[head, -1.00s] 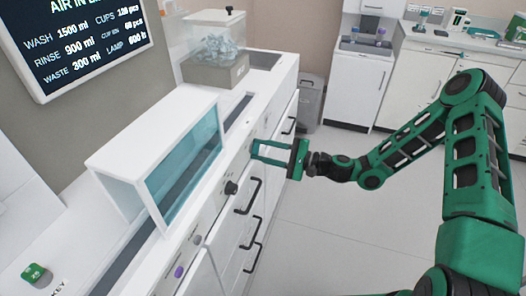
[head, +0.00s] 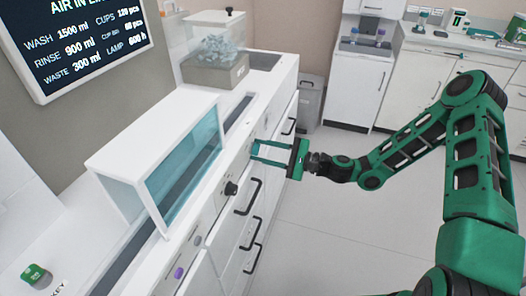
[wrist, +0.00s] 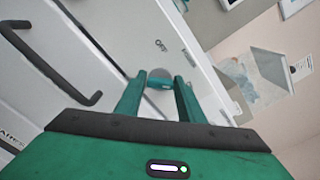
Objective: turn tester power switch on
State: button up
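The tester's power switch (wrist: 158,73) shows in the wrist view as a grey round piece on the white panel, with "OFF" lettering beside it. A teal bar lies across the gap between my fingertips in front of it; I cannot tell whether it is the switch's lever. My gripper (head: 254,151) is green, with its two fingers spread apart and pointing at the cabinet front in the head view. In the wrist view my fingers (wrist: 160,84) stand on either side of the switch. Contact is not clear. In the head view the switch is not distinct at the fingertips.
The white bench holds a glass-fronted case (head: 180,175) and a clear bin (head: 216,45). A black knob (head: 231,188) and a purple button (head: 179,273) are on the front panel. Dark drawer handles (head: 247,196) stick out below. The floor to the right is clear.

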jog(key=o, duration=0.3)
jog(key=shift+f, duration=0.1)
jog(key=v, duration=1)
jog(key=shift+s+d, duration=0.1)
jog(key=shift+d, duration=0.3)
